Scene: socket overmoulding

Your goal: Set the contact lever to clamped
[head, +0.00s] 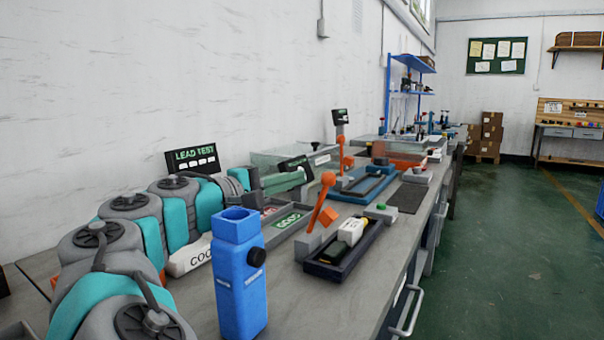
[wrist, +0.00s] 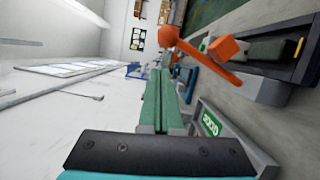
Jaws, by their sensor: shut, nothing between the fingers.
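The nearer orange lever (head: 318,202) stands on a grey base beside a dark tray (head: 328,272), its arm tilted and its round knob up. In the wrist view the lever (wrist: 210,62) is to the right of my fingers, its knob near the fingertips in the picture. A second orange lever (head: 341,152) stands farther back; I cannot tell by label which is the contact lever. My gripper (head: 303,176) is shut and empty, above the bench behind the nearer lever. Its green fingers also show in the wrist view (wrist: 160,74). No contact with the knob is clear.
A blue square holder (head: 239,275) stands at the front of the bench. A tray marked GOOD (head: 288,221) lies below my gripper. The LEAD TEST display (head: 191,158) is near the wall. A blue tray (head: 366,184) and a dark mat (head: 409,197) lie farther back.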

